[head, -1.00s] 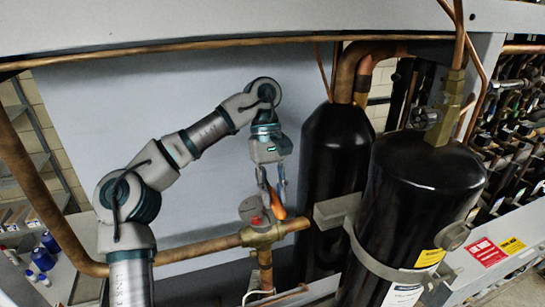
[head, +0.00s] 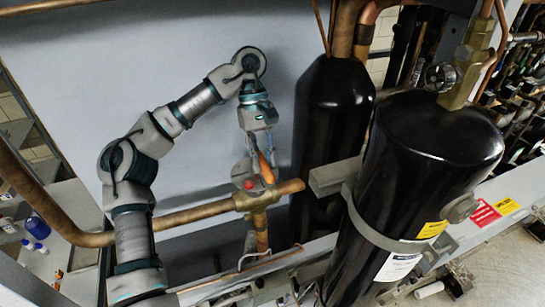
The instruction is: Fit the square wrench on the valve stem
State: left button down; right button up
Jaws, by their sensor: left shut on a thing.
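My left gripper (head: 264,152) points down above the brass valve (head: 255,200) on the horizontal copper pipe. It is shut on an orange-handled tool, seemingly the square wrench (head: 266,170). The wrench hangs down in front of the valve's round grey top, close beside the red cap (head: 249,184). I cannot tell whether it touches the valve. The wrench's working end and the valve stem are too small to make out. My right gripper is not in view.
A black cylinder (head: 425,150) stands at the right, strapped by a grey band. A second black cylinder (head: 335,105) stands close right of my gripper. The copper pipe (head: 190,217) crosses below. A pale panel (head: 70,90) lies behind, with open room to the left.

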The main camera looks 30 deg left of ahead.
pick_arm(q)
jog(key=shift+s+r, duration=0.15)
jog(key=shift+s, duration=0.3)
jog(key=d, duration=0.3)
jog(key=shift+s+r, duration=0.1)
jog(key=shift+r, duration=0.2)
jog(key=shift+a+f, duration=0.25)
jog(key=shift+a, duration=0.7)
jog(key=shift+d+f, duration=0.15)
jog(key=shift+d, duration=0.2)
jog(key=shift+d+f, duration=0.15)
jog(key=shift+d, duration=0.05)
jog(key=shift+a, duration=0.35)
jog(key=shift+a+f, duration=0.25)
jog(key=shift+a, duration=0.35)
jog(key=shift+d+f, duration=0.1)
jog(key=shift+d, duration=0.35)
jog(key=shift+a+f, duration=0.25)
jog(key=shift+a, duration=0.05)
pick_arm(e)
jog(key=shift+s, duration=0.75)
